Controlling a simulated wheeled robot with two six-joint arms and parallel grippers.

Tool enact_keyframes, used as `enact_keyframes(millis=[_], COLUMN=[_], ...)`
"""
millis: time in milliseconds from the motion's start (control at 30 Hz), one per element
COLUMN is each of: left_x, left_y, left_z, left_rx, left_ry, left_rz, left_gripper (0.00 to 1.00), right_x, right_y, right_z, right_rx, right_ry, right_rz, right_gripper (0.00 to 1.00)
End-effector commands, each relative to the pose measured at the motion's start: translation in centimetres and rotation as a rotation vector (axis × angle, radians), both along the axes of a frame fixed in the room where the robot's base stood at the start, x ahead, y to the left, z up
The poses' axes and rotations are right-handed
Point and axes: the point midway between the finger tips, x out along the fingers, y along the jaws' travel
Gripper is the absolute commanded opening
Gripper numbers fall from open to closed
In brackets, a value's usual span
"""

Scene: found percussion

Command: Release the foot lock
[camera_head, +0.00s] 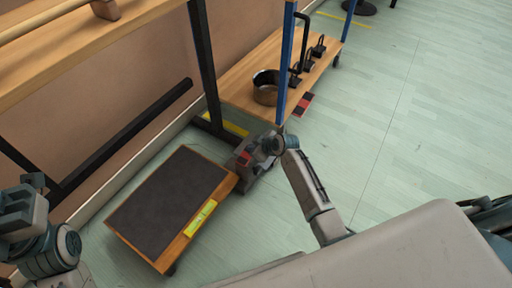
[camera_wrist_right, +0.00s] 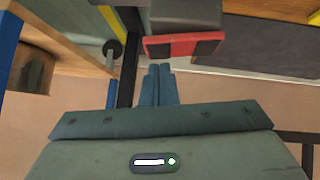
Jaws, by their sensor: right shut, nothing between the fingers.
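The foot lock, a red pedal with dark pads (camera_wrist_right: 183,45) under a grey block, shows at the top of the right wrist view. In the head view, its red part (camera_head: 245,158) shows at the right corner of the low wooden platform, partly hidden by my right gripper. My right gripper (camera_head: 257,159) is low beside it. In the right wrist view its fingers (camera_wrist_right: 160,75) are together and empty, with their tips close to the pedal's lower edge; I cannot tell whether they touch it. My left gripper (camera_head: 22,208) is at the left edge, away from the pedal; its fingers are unclear.
The low platform (camera_head: 165,260) has a dark mat and a yellow label. A wooden shelf (camera_head: 235,88) holds a dark metal pot (camera_head: 265,87) and several black items. A blue post (camera_head: 286,60) and a dark post (camera_head: 203,60) stand nearby. Green floor (camera_head: 400,130) is clear at right.

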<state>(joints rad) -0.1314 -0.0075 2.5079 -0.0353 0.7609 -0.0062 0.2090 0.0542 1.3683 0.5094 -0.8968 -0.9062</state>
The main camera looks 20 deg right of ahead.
Motion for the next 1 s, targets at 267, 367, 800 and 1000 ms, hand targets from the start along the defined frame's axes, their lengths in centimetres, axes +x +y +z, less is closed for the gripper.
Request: enact_keyframes(millis=[267, 367, 800, 1000], left_x=[0.1, 0.1, 0.1, 0.1], left_y=[0.0, 0.0, 0.0, 0.0], left_z=[-0.2, -0.1, -0.4, -0.5], left_rx=[-0.015, -0.015, -0.011, -0.011], left_ry=[-0.011, -0.01, -0.002, -0.001], left_rz=[0.006, 0.006, 0.005, 0.005], left_gripper=[0.36, 0.36, 0.36, 0.36], right_x=[0.2, 0.2, 0.7, 0.8], right_y=[-0.2, -0.2, -0.9, -1.2], right_z=[-1.2, -1.1, -2.5, -3.2], right_rx=[0.0, 0.0, 0.141, 0.213], right_ry=[-0.001, -0.001, 0.112, 0.168], right_rz=[0.001, 0.001, -0.001, -0.001], right_gripper=[0.0, 0.0, 0.0, 0.0])
